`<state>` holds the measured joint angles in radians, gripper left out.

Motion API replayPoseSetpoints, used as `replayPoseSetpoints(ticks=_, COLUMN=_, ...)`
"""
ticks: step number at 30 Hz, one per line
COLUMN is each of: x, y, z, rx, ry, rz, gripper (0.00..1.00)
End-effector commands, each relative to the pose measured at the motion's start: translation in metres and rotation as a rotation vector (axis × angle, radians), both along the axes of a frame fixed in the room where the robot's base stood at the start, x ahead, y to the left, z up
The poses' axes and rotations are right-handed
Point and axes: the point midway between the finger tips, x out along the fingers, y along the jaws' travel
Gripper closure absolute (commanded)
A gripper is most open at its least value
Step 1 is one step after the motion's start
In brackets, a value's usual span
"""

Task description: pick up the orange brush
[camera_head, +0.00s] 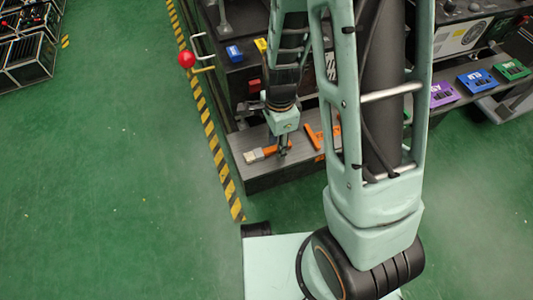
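The orange brush (268,152) lies on the grey shelf top (250,175) in the head view, its pale end to the left and its orange handle running right. My gripper (284,149) points down at the right part of the handle and covers some of it. The fingers are small and dark here, so I cannot tell whether they are open or closed on the handle.
Another orange item (313,137) lies right of my gripper, partly hidden by my arm. A red ball-ended lever (187,59) stands left. Blue (477,79), purple (442,94) and green (513,69) blocks sit at right. Green floor is open at left, past a striped line (218,160).

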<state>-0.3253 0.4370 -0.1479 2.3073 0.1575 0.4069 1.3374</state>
Motion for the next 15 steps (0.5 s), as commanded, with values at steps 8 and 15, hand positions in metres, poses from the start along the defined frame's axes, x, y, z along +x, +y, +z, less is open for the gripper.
replayPoseSetpoints(ticks=8, x=0.0003, y=0.0002, z=-0.0020, rx=0.000, ry=-0.001, rz=0.000, gripper=0.70)
replayPoseSetpoints(ticks=15, x=0.0003, y=0.0002, z=-0.0019, rx=0.000, ry=-0.001, rz=0.000, gripper=0.96)
